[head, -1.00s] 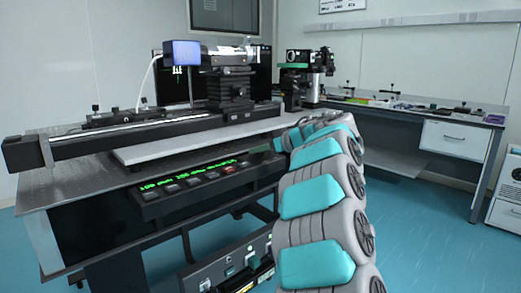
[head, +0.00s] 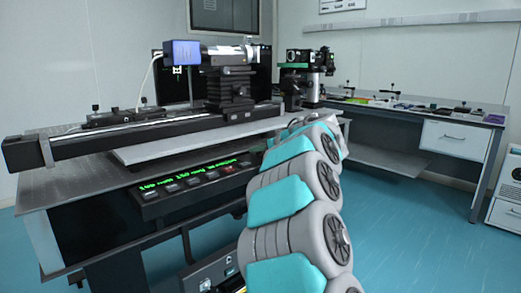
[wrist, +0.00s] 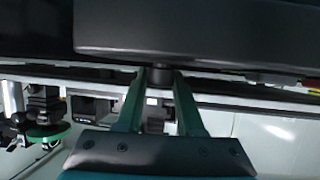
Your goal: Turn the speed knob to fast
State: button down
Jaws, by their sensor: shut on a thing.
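In the wrist view my gripper (wrist: 160,82) has its two green fingers closed around a small dark round knob (wrist: 160,74). The knob sticks out from a wide black housing (wrist: 200,30) that fills the top of the view. Markings and the knob's pointer cannot be seen, so its setting cannot be told. In the head view my arm covers the gripper and the knob. A black control panel (head: 196,180) with green lit text and several buttons hangs under the table's front edge, partly behind my arm.
The optical table (head: 80,180) carries a long black rail (head: 130,133) and a stage with a blue box (head: 182,52). A lower unit (head: 212,275) is mostly hidden by my arm. A bench with a drawer (head: 455,138) stands at the right. Blue floor is clear between them.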

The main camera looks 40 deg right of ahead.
aim_at(260, 164)
jog(key=m+h, duration=0.2)
jog(key=h, duration=0.1)
jog(key=shift+a+r+m, duration=0.1)
jog(key=shift+a+m, duration=0.1)
jog(key=shift+m, duration=0.1)
jog(key=shift+d+m+g+h, duration=0.1)
jog(key=shift+m+g+h, duration=1)
jog(key=shift+m+h, duration=1.1)
jog(key=shift+h, duration=0.1)
jog(key=c, duration=0.5)
grip_release()
jog(key=shift+v, duration=3.85)
jog(key=shift+r, duration=0.15)
